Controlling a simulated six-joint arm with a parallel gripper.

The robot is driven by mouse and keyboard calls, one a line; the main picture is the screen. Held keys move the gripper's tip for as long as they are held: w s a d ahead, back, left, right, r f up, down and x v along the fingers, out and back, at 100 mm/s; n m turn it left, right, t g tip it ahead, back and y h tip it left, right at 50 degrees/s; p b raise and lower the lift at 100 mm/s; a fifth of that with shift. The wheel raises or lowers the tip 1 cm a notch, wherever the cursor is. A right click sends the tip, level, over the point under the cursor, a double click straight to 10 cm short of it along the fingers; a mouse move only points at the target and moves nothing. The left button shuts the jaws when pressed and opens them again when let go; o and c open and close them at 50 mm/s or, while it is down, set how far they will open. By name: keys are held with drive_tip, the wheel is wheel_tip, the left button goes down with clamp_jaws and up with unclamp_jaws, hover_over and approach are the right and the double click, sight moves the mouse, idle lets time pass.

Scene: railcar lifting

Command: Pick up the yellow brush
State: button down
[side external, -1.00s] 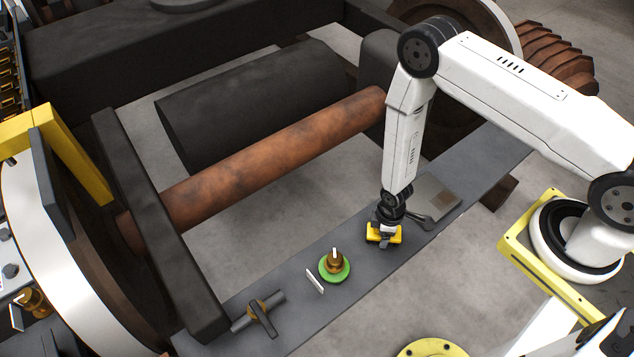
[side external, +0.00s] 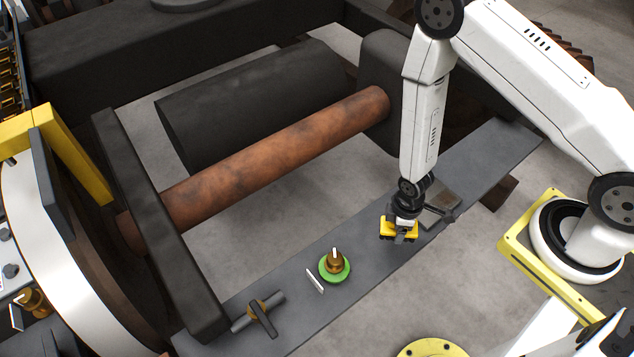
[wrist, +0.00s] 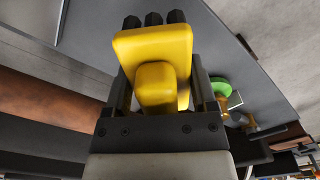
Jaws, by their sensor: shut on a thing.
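The yellow brush (side external: 399,230) is a small yellow block with dark tufts along its far side, as the wrist view (wrist: 153,48) shows. My gripper (side external: 404,224) is shut on it, with a finger on each side of its yellow grip. In the side view the brush appears raised above the grey beam (side external: 362,250). The gap beneath it is hard to judge.
A flat grey object (side external: 441,207) lies behind my gripper. A rusty axle (side external: 270,158) runs beyond the beam.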

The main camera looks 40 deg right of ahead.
drive_tip(key=s+r, duration=0.6)
drive_tip(key=s, duration=0.4)
drive_tip(key=shift+s+d, duration=0.3)
drive_tip(key=shift+d, duration=0.05)
drive_tip(key=c, duration=0.7)
unclamp_jaws()
drive_tip(key=c, duration=0.3)
drive_tip(key=w+d+f+m, duration=0.1)
drive_tip(key=w+d+m, duration=0.3)
drive_tip(key=d, duration=0.4)
drive_tip(key=w+d+f+m, duration=0.2)
drive_tip(key=w+d+m, duration=0.3)
drive_tip(key=w+d, duration=0.2)
drive_tip(key=d, duration=0.2)
drive_tip(key=shift+d+f, duration=0.3)
